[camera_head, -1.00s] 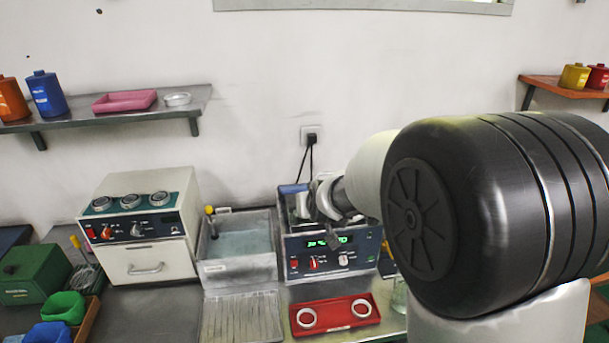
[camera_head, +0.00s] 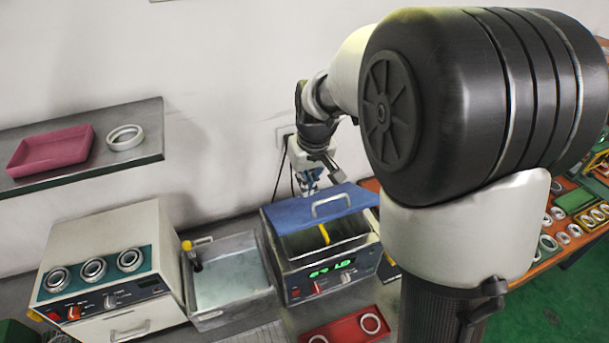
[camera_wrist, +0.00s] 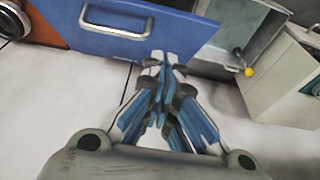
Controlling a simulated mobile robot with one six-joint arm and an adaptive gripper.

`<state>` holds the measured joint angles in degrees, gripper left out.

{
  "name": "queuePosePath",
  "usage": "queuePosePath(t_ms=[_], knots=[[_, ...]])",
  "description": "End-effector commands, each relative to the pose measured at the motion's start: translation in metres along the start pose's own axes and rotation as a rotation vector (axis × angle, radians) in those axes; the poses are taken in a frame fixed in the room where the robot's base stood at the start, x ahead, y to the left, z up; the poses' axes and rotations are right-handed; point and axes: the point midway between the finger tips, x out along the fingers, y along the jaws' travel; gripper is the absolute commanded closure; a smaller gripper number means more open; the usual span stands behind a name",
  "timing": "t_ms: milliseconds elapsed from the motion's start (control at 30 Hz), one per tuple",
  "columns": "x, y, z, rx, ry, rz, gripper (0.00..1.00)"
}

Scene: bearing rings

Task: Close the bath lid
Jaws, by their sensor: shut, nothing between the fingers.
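The bath (camera_head: 338,268) is a grey box with a lit green display on its front. Its blue lid (camera_head: 290,222) with a grey handle stands raised at the back edge, and the bath's inside shows below it. My gripper (camera_head: 311,186) is above and behind the lid, between it and the wall. In the wrist view my gripper (camera_wrist: 164,60) is shut and empty, its blue-grey fingers together. Its tips overlap the edge of the lid (camera_wrist: 150,40) in the picture; I cannot tell whether they touch. The lid's handle shows just beyond the tips.
An open basin (camera_head: 228,268) stands left of the bath, then a white cabinet (camera_head: 105,262) with several rings on top. A red tray (camera_head: 345,332) with rings lies in front. A shelf (camera_head: 148,150) holds a pink tray. A socket and cables are on the wall behind.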

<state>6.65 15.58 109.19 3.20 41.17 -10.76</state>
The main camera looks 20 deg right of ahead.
Motion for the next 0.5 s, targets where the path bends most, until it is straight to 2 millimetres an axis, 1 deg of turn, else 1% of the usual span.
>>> queuePosePath(t_ms=[33, 100, 267, 300, 400, 500], knots=[[0.014, -0.001, 0.002, 0.000, -0.006, -0.001, 1.00], [0.030, -0.001, 0.001, -0.001, -0.005, -0.001, 1.00], [0.062, 0.000, 0.001, -0.001, -0.003, -0.001, 1.00], [0.065, 0.000, 0.007, 0.000, -0.003, -0.001, 1.00], [0.074, 0.000, 0.018, 0.001, -0.001, -0.001, 1.00], [0.081, 0.000, 0.024, 0.001, 0.000, -0.001, 1.00]])
